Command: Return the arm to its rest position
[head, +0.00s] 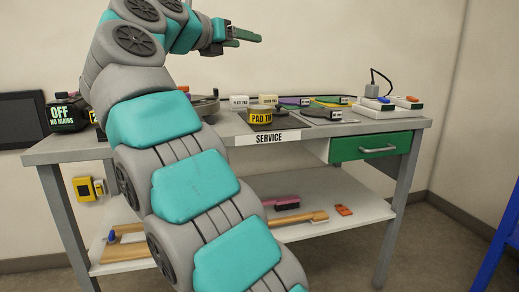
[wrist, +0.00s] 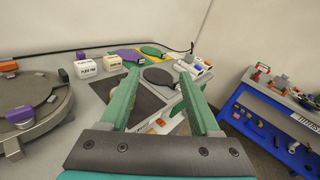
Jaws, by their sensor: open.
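My gripper (head: 247,39) is raised above the cart in the head view, at the end of my teal and grey arm. In the wrist view its two green fingers (wrist: 160,85) stand apart with nothing between them. They point out over the grey cart top (head: 228,128), well above it. A dark round pad (wrist: 158,76) on the cart shows beyond and between the fingers. My arm hides part of the cart's left side and lower shelf.
On the cart are a yellow-banded tin (head: 260,115), white label blocks (head: 239,101), a black OFF box (head: 67,114) and a power strip (head: 374,108). A round plate device (wrist: 35,105) sits left. A blue cart (wrist: 265,125) stands right. Air around my gripper looks clear.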

